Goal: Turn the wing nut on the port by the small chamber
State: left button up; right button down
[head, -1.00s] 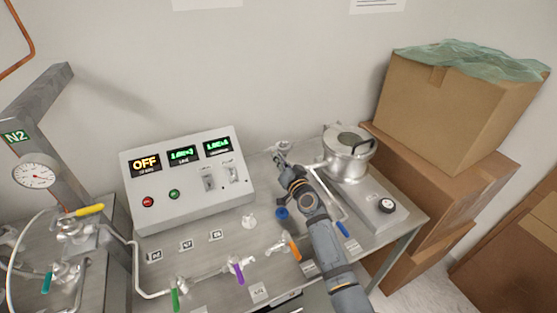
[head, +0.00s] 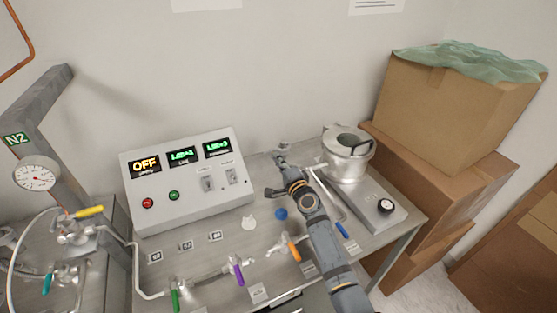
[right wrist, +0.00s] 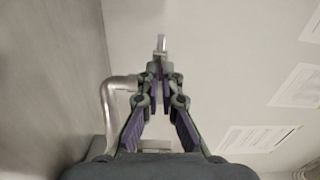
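The small chamber (head: 346,168) is a round silver pot on a flat metal base at the right of the bench. My right gripper (head: 279,159) is just left of it, low by the port (head: 286,147) near the wall. In the right wrist view my right gripper (right wrist: 160,72) has its fingers drawn together on a small upright silver piece, which looks like the wing nut (right wrist: 161,44). Its lower part is hidden between the fingertips. A bent silver pipe (right wrist: 109,108) runs close on the left there. My left gripper is out of view.
A control box (head: 190,185) with lit displays stands left of my arm. Colored valve handles, purple (head: 238,273) and orange (head: 293,252), line the front. A blue cap (head: 281,214) lies near my forearm. Cardboard boxes (head: 440,110) crowd the right.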

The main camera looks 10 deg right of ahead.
jog(key=shift+a+f+m+p, duration=0.1)
jog(key=shift+m+p, duration=0.6)
jog(key=shift+m, duration=3.65)
jog(key=shift+a+m+p, duration=0.1)
jog(key=shift+m+p, duration=0.55)
jog(key=shift+m, duration=3.7)
jog(key=c, duration=1.7)
grip_release()
jog(key=shift+d, duration=0.1)
jog(key=shift+c, duration=0.2)
jog(key=shift+f, duration=0.1)
